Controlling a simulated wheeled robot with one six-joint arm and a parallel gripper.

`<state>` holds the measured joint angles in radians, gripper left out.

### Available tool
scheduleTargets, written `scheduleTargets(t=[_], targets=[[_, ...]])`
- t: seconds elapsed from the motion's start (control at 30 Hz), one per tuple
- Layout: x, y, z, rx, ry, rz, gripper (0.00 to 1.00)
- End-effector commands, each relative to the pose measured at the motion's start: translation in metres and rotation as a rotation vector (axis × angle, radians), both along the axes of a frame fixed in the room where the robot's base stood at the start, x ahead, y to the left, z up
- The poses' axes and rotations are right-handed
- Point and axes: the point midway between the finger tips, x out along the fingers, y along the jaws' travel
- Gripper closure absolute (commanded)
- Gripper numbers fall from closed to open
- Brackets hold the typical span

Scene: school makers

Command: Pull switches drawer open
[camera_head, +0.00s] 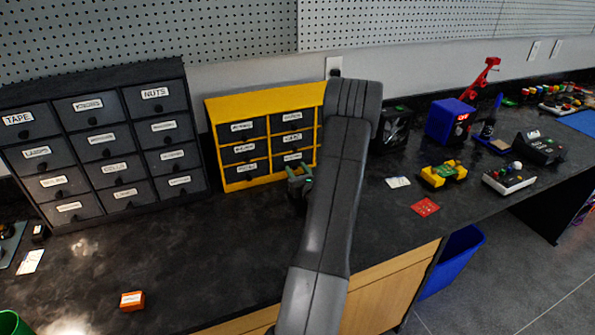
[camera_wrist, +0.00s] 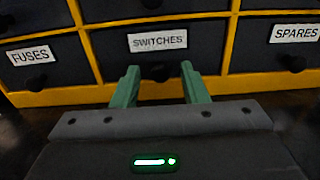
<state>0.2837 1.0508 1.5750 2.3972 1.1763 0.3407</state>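The switches drawer (camera_wrist: 118,48) is a dark drawer with a white "SWITCHES" label in the yellow cabinet, centred ahead in the wrist view. It looks shut, level with its neighbours. Its dark knob (camera_wrist: 157,72) shows below the label. My gripper (camera_wrist: 160,70) is open, its two green fingers apart, with the knob appearing between the fingertips. I cannot tell whether they touch it. In the head view, my gripper (camera_head: 300,174) is low at the front of the yellow cabinet (camera_head: 213,120), and my arm hides the cabinet's right part.
The fuses drawer (camera_wrist: 60,66) is to the left and the spares drawer (camera_wrist: 270,58) to the right. A dark drawer cabinet (camera_head: 100,140) stands left of the yellow one. An orange box (camera_head: 132,300) lies on the black worktop (camera_head: 200,250), which is mostly clear in front.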

Motion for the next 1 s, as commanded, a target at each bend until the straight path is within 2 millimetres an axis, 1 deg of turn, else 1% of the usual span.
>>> scheduleTargets(t=[0.03, 0.23, 0.43, 0.53, 0.57, 0.67, 0.83, 0.9, 1.0], targets=[[0.000, 0.000, 0.000, 0.000, 0.000, 0.000, 0.60], [0.000, 0.000, 0.000, 0.000, 0.000, 0.000, 0.99], [-0.002, -0.001, -0.001, 0.000, 0.001, 0.000, 1.00], [-0.011, -0.006, -0.004, -0.001, 0.003, -0.001, 1.00], [-0.016, -0.008, -0.004, -0.001, 0.002, -0.002, 1.00], [-0.040, -0.018, -0.006, -0.002, 0.001, -0.003, 1.00], [-0.083, -0.037, -0.005, -0.001, 0.002, -0.005, 1.00], [-0.096, -0.042, -0.004, -0.001, 0.002, -0.004, 1.00], [-0.109, -0.046, -0.002, 0.000, 0.001, -0.002, 1.00]])
